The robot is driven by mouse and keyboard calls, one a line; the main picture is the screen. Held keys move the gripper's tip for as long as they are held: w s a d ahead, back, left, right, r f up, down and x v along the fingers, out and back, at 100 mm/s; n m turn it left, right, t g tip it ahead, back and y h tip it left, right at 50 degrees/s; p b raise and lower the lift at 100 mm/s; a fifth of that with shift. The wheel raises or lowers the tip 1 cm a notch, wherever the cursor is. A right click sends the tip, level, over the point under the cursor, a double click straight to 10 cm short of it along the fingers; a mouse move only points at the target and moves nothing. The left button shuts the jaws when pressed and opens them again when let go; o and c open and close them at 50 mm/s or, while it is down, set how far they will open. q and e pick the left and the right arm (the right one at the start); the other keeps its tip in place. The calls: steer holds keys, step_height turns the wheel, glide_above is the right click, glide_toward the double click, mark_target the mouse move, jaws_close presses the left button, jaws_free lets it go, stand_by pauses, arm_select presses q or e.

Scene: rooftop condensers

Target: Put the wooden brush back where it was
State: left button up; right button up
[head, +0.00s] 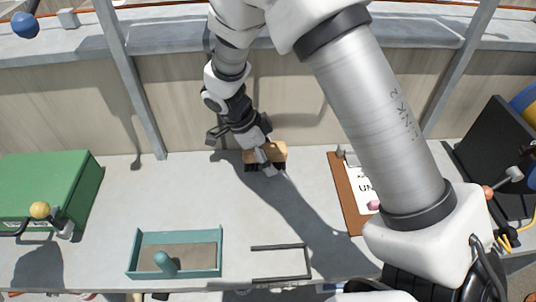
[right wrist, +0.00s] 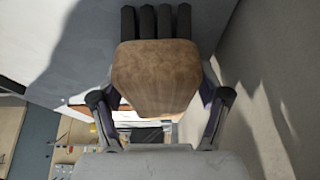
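The wooden brush (head: 265,153), a light brown block with dark bristles, is near the back wall at the middle of the worktop in the head view. My right gripper (head: 262,158) reaches down to it, one finger in front of the block. In the right wrist view the brush's block (right wrist: 155,75) sits between the two fingers of my right gripper (right wrist: 160,105), which appear to press on its sides; its black bristles point to the top of the picture. Whether the bristles touch the worktop is hard to tell. My left gripper is not in view.
A teal tray (head: 148,273) and a dark U-shaped frame (head: 308,262) lie at the front of the worktop (head: 200,205). A green case (head: 45,180) stands at left. A clipboard (head: 340,185) lies right of the brush, partly behind my arm. The middle worktop is clear.

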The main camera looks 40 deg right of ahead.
mark_target(265, 147)
steer(key=shift+r, duration=0.25)
steer(key=p+v, duration=0.3)
steer(key=shift+d+r, duration=0.1)
steer(key=shift+r, duration=0.1)
steer(key=w+a, duration=0.2)
steer(key=a, duration=0.1)
steer(key=w+a+p, duration=0.1)
steer(key=w+a, duration=0.1)
steer(key=a, duration=0.2)
steer(key=w+a+p, duration=0.1)
steer(key=w+a, duration=0.1)
steer(key=a, duration=0.1)
steer(key=shift+w+a+f, duration=0.15)
steer(key=shift+a+f, duration=0.05)
steer(key=shift+f, duration=0.05)
